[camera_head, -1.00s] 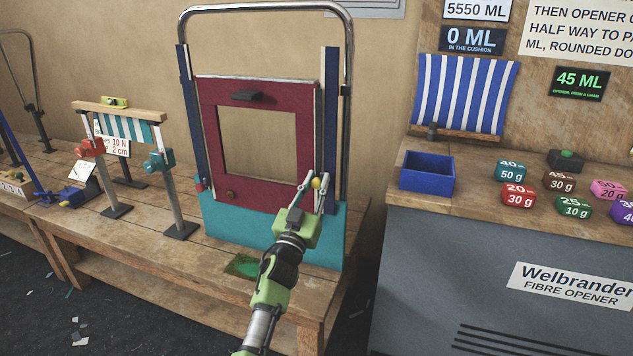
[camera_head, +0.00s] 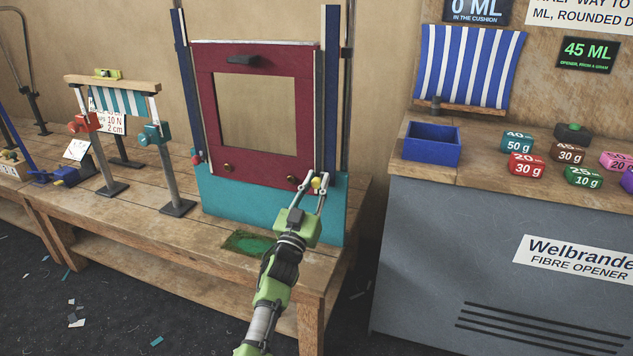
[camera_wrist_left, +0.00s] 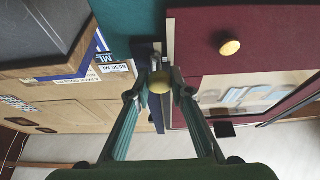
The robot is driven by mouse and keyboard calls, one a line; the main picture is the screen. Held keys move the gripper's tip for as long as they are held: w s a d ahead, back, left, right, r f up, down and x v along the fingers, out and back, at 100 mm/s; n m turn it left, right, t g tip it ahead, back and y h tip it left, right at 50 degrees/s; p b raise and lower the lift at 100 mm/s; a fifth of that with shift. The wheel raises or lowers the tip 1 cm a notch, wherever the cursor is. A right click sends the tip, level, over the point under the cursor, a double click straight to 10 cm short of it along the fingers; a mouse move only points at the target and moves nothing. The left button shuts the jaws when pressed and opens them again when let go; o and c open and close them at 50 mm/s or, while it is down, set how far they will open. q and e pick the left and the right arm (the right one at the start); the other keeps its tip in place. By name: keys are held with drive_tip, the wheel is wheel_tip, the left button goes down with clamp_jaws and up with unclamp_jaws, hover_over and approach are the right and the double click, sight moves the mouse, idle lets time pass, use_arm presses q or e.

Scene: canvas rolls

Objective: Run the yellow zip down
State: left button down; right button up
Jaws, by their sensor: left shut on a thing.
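The yellow zip pull (camera_head: 317,183) is a small round knob on the right-hand side of the upright frame, in front of the dark blue strip (camera_head: 330,100). My left gripper (camera_head: 319,182) is shut on it from the front. In the left wrist view, the yellow knob (camera_wrist_left: 160,82) sits between the two fingertips. The maroon panel (camera_head: 205,110) with a square window stands to its left, and the turquoise board (camera_head: 260,205) lies below. The knob is level with the upper part of that board. The zip's teeth are too small to make out. My right gripper is not in view.
A small red knob (camera_head: 197,157) is on the frame's left side. Brass knobs (camera_head: 228,168) dot the panel's lower edge. A green mat (camera_head: 248,242) lies on the wooden bench (camera_head: 195,235). The grey cabinet (camera_head: 480,240) with coloured weights stands to the right, past a gap.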

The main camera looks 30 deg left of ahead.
use_arm(q)
drive_tip(key=c, duration=1.8)
unclamp_jaws()
drive_tip(key=shift+r, duration=0.1)
drive_tip(key=shift+c, duration=0.2)
drive_tip(key=shift+s+d+f, duration=0.1)
drive_tip(key=shift+s+f, duration=0.1)
drive_tip(key=shift+s, duration=0.05)
drive_tip(key=v, duration=1.1)
drive_tip(key=shift+s, duration=0.2)
